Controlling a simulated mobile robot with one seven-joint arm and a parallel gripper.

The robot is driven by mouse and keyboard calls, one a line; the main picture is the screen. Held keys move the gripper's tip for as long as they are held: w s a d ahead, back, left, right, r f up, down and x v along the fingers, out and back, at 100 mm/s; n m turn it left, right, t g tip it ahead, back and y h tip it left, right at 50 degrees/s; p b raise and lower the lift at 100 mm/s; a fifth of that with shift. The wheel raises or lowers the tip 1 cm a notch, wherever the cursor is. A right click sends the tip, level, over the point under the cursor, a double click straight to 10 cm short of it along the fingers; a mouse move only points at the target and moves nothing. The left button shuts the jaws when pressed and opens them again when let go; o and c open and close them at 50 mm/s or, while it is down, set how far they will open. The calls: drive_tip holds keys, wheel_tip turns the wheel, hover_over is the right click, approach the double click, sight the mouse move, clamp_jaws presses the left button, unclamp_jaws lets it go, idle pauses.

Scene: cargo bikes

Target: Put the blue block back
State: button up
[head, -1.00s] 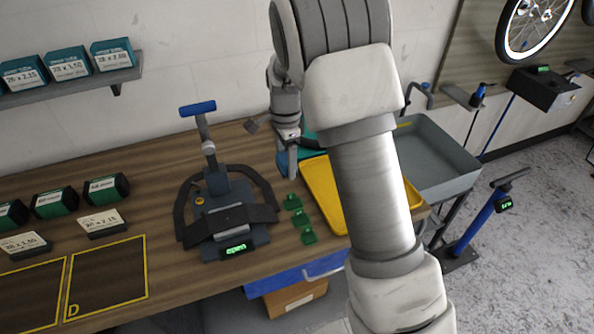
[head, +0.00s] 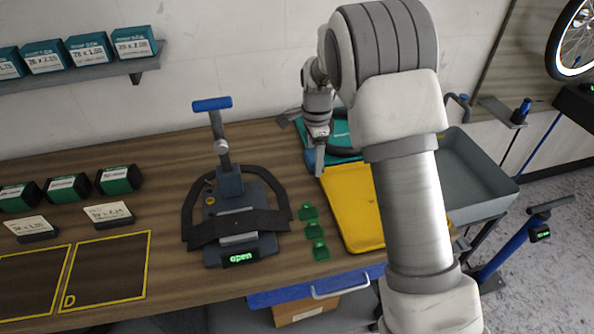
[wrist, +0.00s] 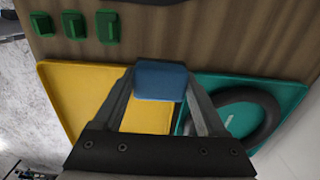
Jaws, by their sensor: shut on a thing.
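The blue block (wrist: 160,80) is between the fingertips of my gripper (wrist: 160,85) in the wrist view, and the gripper is shut on it. In the head view the blue block (head: 312,160) shows at the end of my arm, partly hidden by the gripper. The block is over the border between a yellow tray (head: 350,215) and a teal tray (wrist: 285,97). I cannot tell whether it touches either tray. The yellow tray is partly hidden behind my arm in the head view.
Three small green blocks (head: 314,230) lie left of the yellow tray. A black ring (wrist: 270,115) lies in the teal tray. A clamp device (head: 235,215) with a blue handle and an "open" display stands left. A grey bin (head: 475,175) is at right. An outlined area (head: 105,268) is bare.

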hover_over(296, 179)
wheel_tip(296, 179, down, 3)
drive_tip(key=shift+f, duration=2.15)
drive_tip(key=shift+f, duration=0.25)
drive_tip(key=o, duration=1.2)
drive_tip(key=shift+r, duration=0.1)
drive_tip(key=shift+o, duration=0.2)
